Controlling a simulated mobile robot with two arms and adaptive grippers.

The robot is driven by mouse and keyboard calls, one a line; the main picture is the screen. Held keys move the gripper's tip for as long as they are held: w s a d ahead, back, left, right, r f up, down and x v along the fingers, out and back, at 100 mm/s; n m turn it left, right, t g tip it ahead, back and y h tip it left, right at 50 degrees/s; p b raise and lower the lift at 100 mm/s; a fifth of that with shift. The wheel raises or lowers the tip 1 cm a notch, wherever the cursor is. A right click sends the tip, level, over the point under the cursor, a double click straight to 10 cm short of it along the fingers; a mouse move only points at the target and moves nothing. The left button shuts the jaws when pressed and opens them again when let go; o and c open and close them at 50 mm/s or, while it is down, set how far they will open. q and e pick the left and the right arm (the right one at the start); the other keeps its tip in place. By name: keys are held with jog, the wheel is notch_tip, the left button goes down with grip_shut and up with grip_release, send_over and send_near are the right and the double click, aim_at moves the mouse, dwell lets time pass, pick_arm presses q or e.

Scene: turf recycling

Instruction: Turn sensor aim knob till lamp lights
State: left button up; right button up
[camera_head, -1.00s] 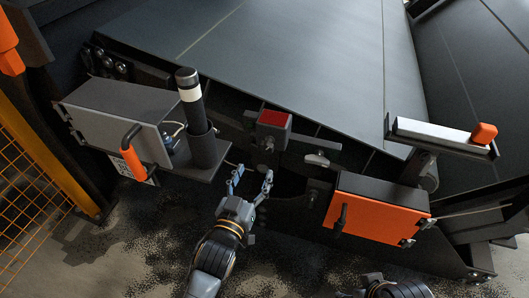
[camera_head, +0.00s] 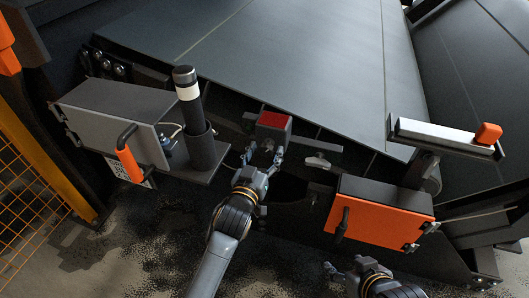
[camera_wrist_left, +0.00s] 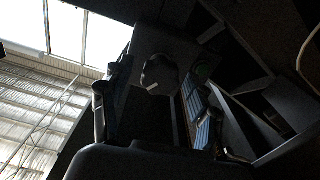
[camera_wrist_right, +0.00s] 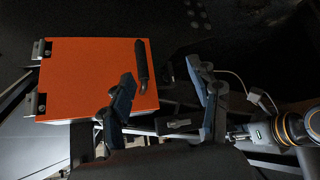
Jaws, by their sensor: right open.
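The sensor box (camera_head: 273,127) has a red top and sits on the machine's front, below the big dark panel. My left gripper (camera_head: 263,155) is open just under it. In the left wrist view, a round dark knob (camera_wrist_left: 160,72) with a white mark lies between the two open fingers (camera_wrist_left: 155,80); I cannot tell whether they touch it. A small dark green disc (camera_wrist_left: 203,69), possibly the lamp, shows beside the knob and looks dim. My right gripper (camera_head: 345,273) is open and empty, low in the head view; its spread fingers show in the right wrist view (camera_wrist_right: 168,95).
An orange box (camera_head: 378,212) with a black handle stands right of the sensor. On the left are a grey cabinet (camera_head: 108,108) with an orange handle (camera_head: 129,155) and an upright black post with a white band (camera_head: 188,92). A grey wing-shaped part (camera_head: 317,163) sits right of the sensor.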

pick_arm(q)
jog(key=c, duration=1)
jog(key=shift+r+m+p, duration=0.15)
jog(key=shift+m+p, duration=0.75)
jog(key=shift+p, duration=0.05)
jog(key=shift+m, duration=0.3)
pick_arm(e)
jog(key=s+d+f+g+h, duration=0.1)
jog(key=s+d+g, duration=0.1)
jog(key=s+g, duration=0.2)
jog(key=s, duration=0.3)
jog(key=shift+f, duration=0.25)
jog(key=shift+s+d, duration=0.1)
pick_arm(q)
jog(key=o, duration=1.2)
